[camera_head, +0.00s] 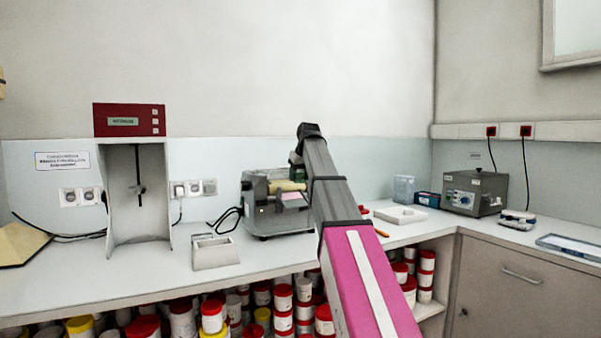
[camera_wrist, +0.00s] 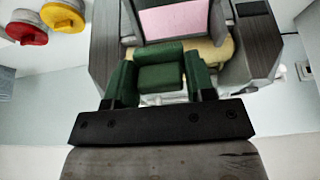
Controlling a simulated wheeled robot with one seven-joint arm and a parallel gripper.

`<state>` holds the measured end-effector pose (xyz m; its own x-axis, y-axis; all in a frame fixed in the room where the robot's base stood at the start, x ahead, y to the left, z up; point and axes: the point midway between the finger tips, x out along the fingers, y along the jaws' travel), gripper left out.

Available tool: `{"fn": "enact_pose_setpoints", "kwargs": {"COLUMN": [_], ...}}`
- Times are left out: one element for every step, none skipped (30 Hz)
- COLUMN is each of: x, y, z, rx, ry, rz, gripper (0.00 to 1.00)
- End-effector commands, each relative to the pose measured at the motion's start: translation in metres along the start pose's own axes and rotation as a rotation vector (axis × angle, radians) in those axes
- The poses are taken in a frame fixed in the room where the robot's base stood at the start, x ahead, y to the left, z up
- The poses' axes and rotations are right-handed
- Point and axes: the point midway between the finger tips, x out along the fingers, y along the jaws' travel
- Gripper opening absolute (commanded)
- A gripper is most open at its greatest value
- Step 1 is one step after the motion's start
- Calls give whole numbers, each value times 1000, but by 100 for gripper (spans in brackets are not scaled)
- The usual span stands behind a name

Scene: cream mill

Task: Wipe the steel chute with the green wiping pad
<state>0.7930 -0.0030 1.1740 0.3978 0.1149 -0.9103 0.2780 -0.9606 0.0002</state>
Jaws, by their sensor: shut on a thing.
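The green wiping pad (camera_wrist: 161,77) is between the green-sided fingers of my gripper (camera_wrist: 160,66), which is shut on it. In the head view my gripper (camera_head: 297,161) shows only as a small dark green part behind my arm, above the mill (camera_head: 262,212). The steel chute (camera_wrist: 221,62) seems to be the grey frame around a flat pink surface (camera_wrist: 170,19), just beyond the pad in the wrist view. A cream roller-like part (camera_wrist: 212,51) lies close beside the pad. I cannot tell whether the pad touches the chute.
A grey block (camera_head: 215,253) stands on the counter left of the mill. A white tray (camera_head: 400,215), a clear container (camera_head: 403,188) and a grey instrument (camera_head: 474,192) stand to the right. Several lidded jars (camera_head: 283,297) fill the shelf below. A tall stand (camera_head: 158,195) is at the left.

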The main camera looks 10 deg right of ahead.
Motion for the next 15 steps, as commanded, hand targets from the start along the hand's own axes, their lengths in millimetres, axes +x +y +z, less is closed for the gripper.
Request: {"fn": "enact_pose_setpoints", "kwargs": {"x": [6, 8, 12, 16, 19, 23, 26, 29, 33, 36, 39, 43, 46, 50, 54], "y": [0, 0, 0, 0, 0, 0, 0, 0, 0, 0, 0, 0, 0, 0, 0], "z": [0, 0, 0, 0, 0, 0, 0, 0, 0, 0, 0, 0, 0, 0, 0], "rx": [0, 0, 0, 0, 0, 0, 1, 1, 1, 1, 1, 1, 1, 1, 1], "ry": [-1, -1, 0, 0, 0, 0, -1, -1, -1, -1, -1, 0, 0, 0, -1], "rz": [0, 0, 0, 0, 0, 0, 0, 0, 0, 0, 0, 0, 0, 0, 0], "gripper": [31, 31, 31, 31, 31, 31, 31, 31, 31, 31, 31, 31, 31, 31, 31]}}
